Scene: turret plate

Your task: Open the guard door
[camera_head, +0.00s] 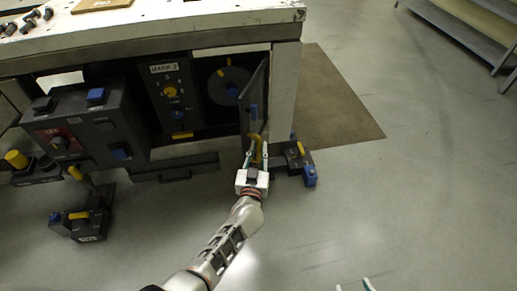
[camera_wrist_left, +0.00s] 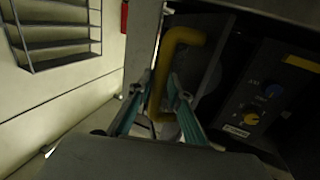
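The guard door (camera_head: 255,100) is a dark panel at the right end of the bench's front. It stands swung out, well away from the opening. Its yellow handle (camera_head: 257,139) is on the outer part; in the left wrist view the bent handle (camera_wrist_left: 183,37) runs down between my fingers. My left gripper (camera_head: 256,157) is at the handle, with one finger on each side; whether the fingers press on it is unclear. My right gripper (camera_head: 354,286) shows only its two parted fingertips at the bottom edge of the head view, over bare floor.
Behind the door is a disc (camera_head: 229,84) with a yellow mark, beside a MARK 2 dial panel (camera_head: 172,95). A control box (camera_head: 85,130) stands left. A small dark device with a blue block (camera_head: 310,176) is close right of my left gripper. The right floor is clear.

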